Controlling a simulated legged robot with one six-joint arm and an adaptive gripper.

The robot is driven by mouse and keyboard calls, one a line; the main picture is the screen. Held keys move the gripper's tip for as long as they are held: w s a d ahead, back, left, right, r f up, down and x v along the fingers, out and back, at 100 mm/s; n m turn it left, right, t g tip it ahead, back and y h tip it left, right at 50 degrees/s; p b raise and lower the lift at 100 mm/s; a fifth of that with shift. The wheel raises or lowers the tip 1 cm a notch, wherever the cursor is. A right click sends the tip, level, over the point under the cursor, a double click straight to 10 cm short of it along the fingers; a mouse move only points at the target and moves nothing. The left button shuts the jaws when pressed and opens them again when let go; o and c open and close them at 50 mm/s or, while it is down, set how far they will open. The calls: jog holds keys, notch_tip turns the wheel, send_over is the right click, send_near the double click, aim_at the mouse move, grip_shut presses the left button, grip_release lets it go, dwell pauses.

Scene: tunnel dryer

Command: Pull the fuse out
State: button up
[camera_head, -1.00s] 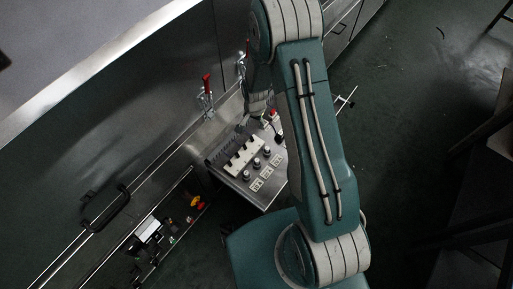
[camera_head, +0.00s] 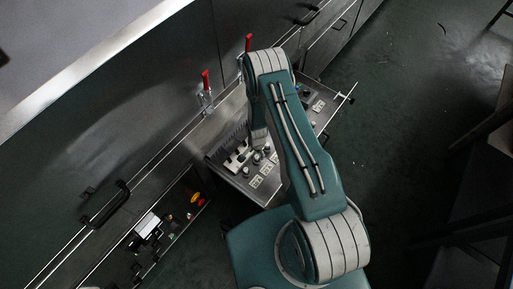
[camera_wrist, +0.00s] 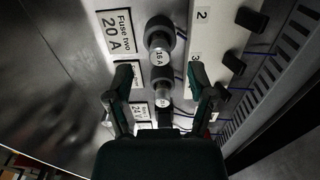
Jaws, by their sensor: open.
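In the wrist view, my gripper (camera_wrist: 160,75) is open, with one dark finger on each side of a round fuse (camera_wrist: 162,88) with a pale cap. In the head view, the fuses stand on a pulled-out metal panel (camera_head: 231,174), with one dark-and-pale fuse (camera_head: 257,158) visible. My arm hides my gripper there.
Numbered pale switch blocks with black levers (camera_wrist: 251,18) and a slotted wiring duct (camera_wrist: 290,50) flank the fuses on the right. In the head view, red-handled clamps (camera_head: 206,80) rise behind the panel. An open lower drawer (camera_head: 176,204) lies at lower left.

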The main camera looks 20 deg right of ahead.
aim_at(257, 156)
jog(key=shift+f, duration=1.8)
grip_shut()
